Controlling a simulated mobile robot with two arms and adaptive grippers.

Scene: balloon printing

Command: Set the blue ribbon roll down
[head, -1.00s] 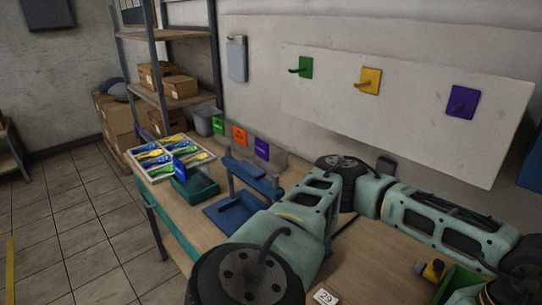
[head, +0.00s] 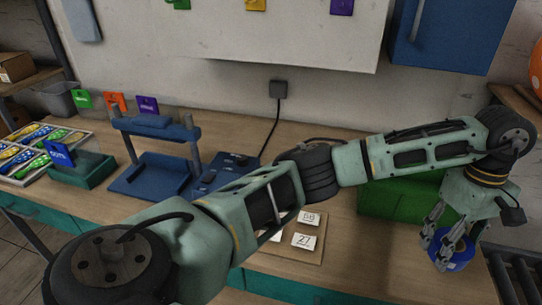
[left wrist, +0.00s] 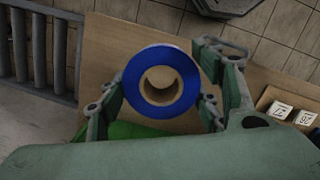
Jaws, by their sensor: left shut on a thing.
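The blue ribbon roll (head: 456,252) is near the right end of the workbench in the head view. My left gripper (head: 438,250), pointing down, is shut on it. In the left wrist view the blue ribbon roll (left wrist: 131,88) shows face-on with its brown cardboard core, between the fingers of my left gripper (left wrist: 162,92). Wooden bench top shows around it there. I cannot tell whether the roll touches the bench. My right gripper is not in view.
A green bin (head: 385,198) stands just left of the roll, partly behind my arm. A board with numbered cards (head: 304,242) lies mid-bench. A blue press stand (head: 150,175) and a tray of colourful packets (head: 28,150) are farther left. Metal rollers (head: 515,275) lie beyond the bench's right end.

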